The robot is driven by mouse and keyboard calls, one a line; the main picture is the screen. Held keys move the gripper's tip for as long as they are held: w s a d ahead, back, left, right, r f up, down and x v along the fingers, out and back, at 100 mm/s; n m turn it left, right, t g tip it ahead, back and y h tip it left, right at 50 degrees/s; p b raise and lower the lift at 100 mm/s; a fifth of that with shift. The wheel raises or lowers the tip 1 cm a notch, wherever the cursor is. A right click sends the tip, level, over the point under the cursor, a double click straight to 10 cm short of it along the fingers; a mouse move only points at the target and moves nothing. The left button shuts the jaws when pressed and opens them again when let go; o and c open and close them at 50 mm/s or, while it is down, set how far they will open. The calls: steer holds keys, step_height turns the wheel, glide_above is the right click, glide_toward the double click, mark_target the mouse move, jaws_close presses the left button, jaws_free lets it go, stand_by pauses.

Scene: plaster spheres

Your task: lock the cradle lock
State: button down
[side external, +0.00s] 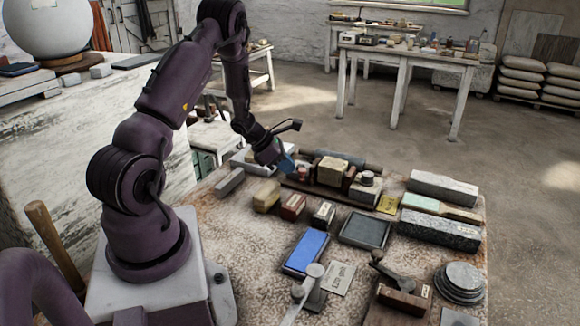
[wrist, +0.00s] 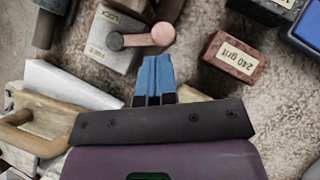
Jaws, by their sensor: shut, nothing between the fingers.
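The cradle lock appears in the wrist view as a pale grey block (wrist: 122,62) with a pinkish copper lever (wrist: 138,40) on top. The lever lies roughly crosswise in the picture, its larger round end (wrist: 163,33) at the right, past the block's edge. Two small labels on the block are upside down and too blurred to read surely. My gripper (wrist: 154,62) is shut and empty. Its blue fingertips are just below the lever's round end; I cannot tell whether they touch. In the side external view my gripper (side external: 288,164) is low at the bench's far side, largely hiding the lock.
A red 240 grit block (wrist: 236,57) lies to the right in the wrist view. A pale bar (wrist: 70,85) and a wooden-handled tool (wrist: 25,130) are at left. In the side external view a blue stone (side external: 307,251) and a dark tray (side external: 365,231) stand nearer.

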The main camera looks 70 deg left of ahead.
steer(key=shift+s+a+r, duration=0.1)
steer(key=shift+s, duration=0.3)
steer(key=s, duration=0.2)
steer(key=shift+s+a+r, duration=0.2)
steer(key=shift+s+r, duration=0.1)
steer(key=shift+s, duration=0.05)
steer(key=d+v, duration=0.1)
steer(key=v, duration=0.9)
steer(key=s+d+r+m, duration=0.1)
steer(key=d+r+m, duration=0.5)
steer(key=d+m, duration=0.4)
steer(key=s+d+r+m+g+y, duration=0.1)
steer(key=d+r+m, duration=0.6)
steer(key=d+m, duration=0.4)
steer(key=s+d+r+m+g, duration=0.1)
steer(key=d+r+m, duration=0.5)
steer(key=d+m, duration=0.4)
steer(key=m, duration=0.2)
steer(key=shift+d+r+m, duration=0.15)
steer(key=shift+r+m, duration=0.25)
